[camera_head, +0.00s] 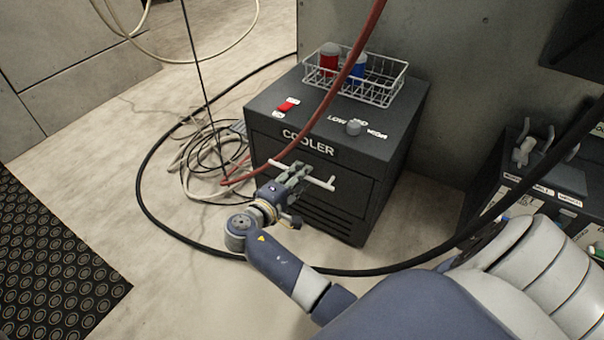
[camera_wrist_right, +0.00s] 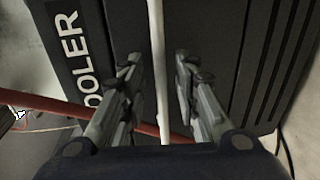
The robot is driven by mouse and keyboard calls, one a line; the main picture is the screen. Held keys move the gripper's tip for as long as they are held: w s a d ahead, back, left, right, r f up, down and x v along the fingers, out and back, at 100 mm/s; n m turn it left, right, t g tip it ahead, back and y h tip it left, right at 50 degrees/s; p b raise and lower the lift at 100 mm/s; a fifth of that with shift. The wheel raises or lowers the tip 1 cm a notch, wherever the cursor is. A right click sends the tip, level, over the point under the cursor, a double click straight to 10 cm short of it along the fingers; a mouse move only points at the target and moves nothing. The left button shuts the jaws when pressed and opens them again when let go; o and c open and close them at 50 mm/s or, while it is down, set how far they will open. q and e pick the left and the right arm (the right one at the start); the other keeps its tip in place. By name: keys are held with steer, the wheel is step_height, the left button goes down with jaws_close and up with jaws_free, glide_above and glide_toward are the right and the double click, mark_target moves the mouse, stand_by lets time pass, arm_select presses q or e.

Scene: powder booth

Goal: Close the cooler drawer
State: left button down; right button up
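The cooler (camera_head: 272,112) is a dark box labelled COOLER, standing on the floor against the wall. Its drawer front (camera_head: 350,192) is below the label and carries a white bar handle (camera_head: 320,182). I cannot tell how far the drawer stands out. My right gripper (camera_head: 300,173) is at the handle, in front of the drawer. In the right wrist view the handle (camera_wrist_right: 160,75) runs between the two parted fingers of the gripper (camera_wrist_right: 158,62), with a gap on each side. My left gripper is out of view.
A wire basket (camera_head: 378,98) with a red can (camera_head: 329,60) and a blue can (camera_head: 357,72) stands on the cooler. A red hose (camera_head: 330,95) hangs across its front. A black cable (camera_head: 142,190) loops over the floor. A dark labelled unit (camera_head: 550,175) stands at right.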

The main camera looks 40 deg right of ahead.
steer(key=v, duration=1)
steer(key=shift+a, duration=0.1)
